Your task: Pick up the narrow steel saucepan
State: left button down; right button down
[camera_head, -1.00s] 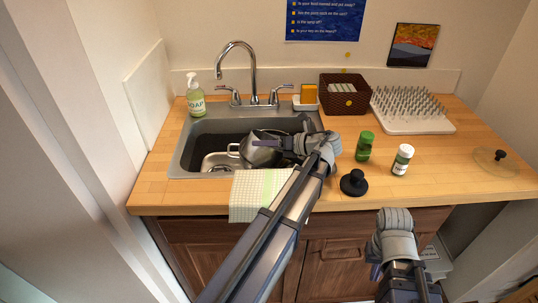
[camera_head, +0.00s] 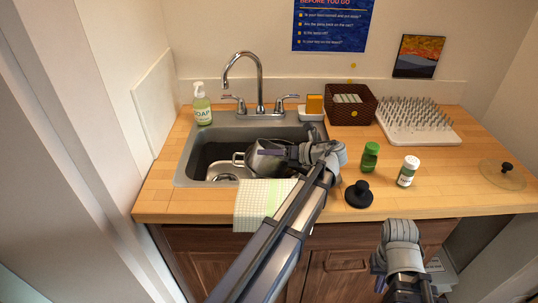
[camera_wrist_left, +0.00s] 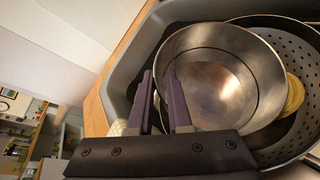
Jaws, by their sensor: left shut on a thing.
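The narrow steel saucepan (camera_head: 264,163) is tilted in the sink, at its front middle. It fills the middle of the left wrist view (camera_wrist_left: 213,52), with its open mouth and shiny inside showing. My left gripper (camera_head: 284,154) is at the pan's right side in the head view. In the left wrist view its two fingers straddle the pan's rim, one inside and one outside, shut on the wall. My right arm is low at the front right, before the cabinet; the fingers of my right gripper (camera_head: 380,268) do not show clearly.
The sink (camera_head: 192,166) holds another metal pan (camera_head: 222,171) and a perforated steel vessel (camera_wrist_left: 305,45). A towel (camera_head: 262,205) hangs over the front edge. The faucet (camera_head: 260,85) rises behind.

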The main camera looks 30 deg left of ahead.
pick_arm(q)
notch_tip(320, 180, up, 10)
jog(key=p, duration=0.9)
jog(key=shift+f, duration=0.1)
dwell(1.6)
